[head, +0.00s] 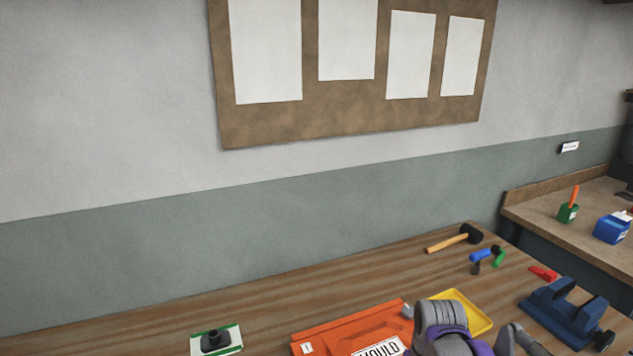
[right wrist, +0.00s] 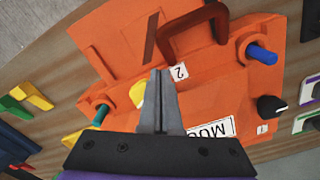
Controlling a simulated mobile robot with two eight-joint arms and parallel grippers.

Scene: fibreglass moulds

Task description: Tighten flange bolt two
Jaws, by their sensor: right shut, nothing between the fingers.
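The orange mould (right wrist: 205,95) fills the middle of the right wrist view, with a white "MOULD" plate, a "2" label (right wrist: 178,72) and a "1" label (right wrist: 262,128). Its end also shows at the bottom of the head view (head: 345,328). My right gripper (right wrist: 160,75) is shut and empty, its tips over the mould just left of the "2" label. I cannot tell whether they touch it. A blue pin (right wrist: 262,53) and a black knob (right wrist: 272,107) are on the right side. A yellow piece (right wrist: 137,93) is partly hidden beside the fingers. I cannot make out which part is bolt two.
A red-brown handle-like bar (right wrist: 195,35) arches near the fingertips. A yellow tray (head: 468,310), blue vise (head: 565,312), mallet (head: 455,239) and blue-green tool (head: 487,256) are on the bench at right. The rear left bench is clear.

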